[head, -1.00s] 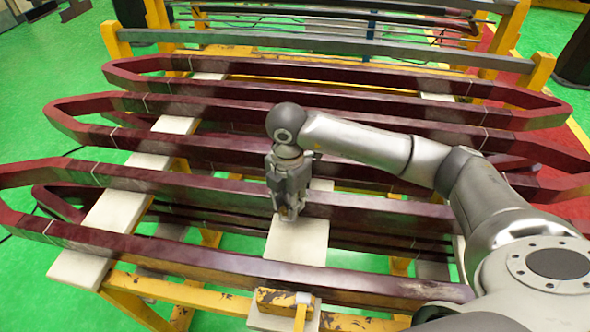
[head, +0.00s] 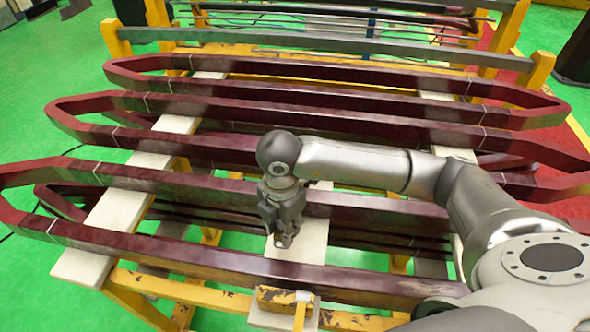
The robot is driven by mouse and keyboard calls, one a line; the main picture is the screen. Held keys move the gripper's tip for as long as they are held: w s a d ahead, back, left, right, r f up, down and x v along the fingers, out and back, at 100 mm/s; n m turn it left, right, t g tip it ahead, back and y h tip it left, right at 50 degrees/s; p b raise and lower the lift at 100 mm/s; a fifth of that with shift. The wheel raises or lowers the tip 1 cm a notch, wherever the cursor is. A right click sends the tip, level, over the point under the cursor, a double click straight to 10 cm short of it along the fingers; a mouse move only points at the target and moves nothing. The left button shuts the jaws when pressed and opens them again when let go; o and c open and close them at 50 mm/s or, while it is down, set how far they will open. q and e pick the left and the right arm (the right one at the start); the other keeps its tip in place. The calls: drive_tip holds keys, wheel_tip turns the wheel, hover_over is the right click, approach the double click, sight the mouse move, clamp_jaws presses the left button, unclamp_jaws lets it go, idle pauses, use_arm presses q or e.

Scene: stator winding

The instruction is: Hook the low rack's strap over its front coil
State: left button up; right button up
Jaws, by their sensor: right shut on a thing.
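The low rack (head: 225,301) has a worn yellow frame and carries long dark-red coils. Its front coil (head: 200,257) runs across the lower part of the view. A short yellow strap-like piece (head: 300,316) with a pale top (head: 304,296) is at the rack's front edge, below the front coil. My right gripper (head: 283,241) points down just behind the front coil's near bar, above a pale board. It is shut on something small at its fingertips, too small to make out. My left gripper is not in view.
Pale boards (head: 82,267) lie across the rack under the coils. More dark-red coils (head: 300,95) stand behind. A grey beam (head: 330,48) on yellow posts crosses the back. Green floor (head: 50,65) is open at the left.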

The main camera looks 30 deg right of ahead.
sight(277, 275)
drive_tip(key=shift+s+a+f, duration=0.15)
drive_tip(key=shift+s+a, duration=0.25)
drive_tip(key=shift+s, duration=0.3)
drive_tip(key=shift+s+a+f, duration=0.15)
drive_tip(key=shift+s+a, duration=0.25)
drive_tip(key=shift+s, duration=0.25)
drive_tip(key=shift+s+a+p, duration=0.25)
drive_tip(key=shift+s+a, duration=0.75)
drive_tip(key=shift+s, duration=0.3)
drive_tip(key=shift+s+a+p, duration=0.25)
drive_tip(key=shift+s+a, duration=0.7)
drive_tip(key=shift+s, duration=0.35)
drive_tip(key=o, duration=1.1)
drive_tip(key=shift+s, duration=0.1)
drive_tip(key=o, duration=0.7)
drive_tip(key=shift+w+d, duration=0.1)
drive_tip(key=shift+w, duration=0.2)
drive_tip(key=o, duration=0.4)
drive_tip(key=shift+r, duration=0.1)
drive_tip(key=shift+c, duration=0.2)
drive_tip(key=shift+r, duration=0.2)
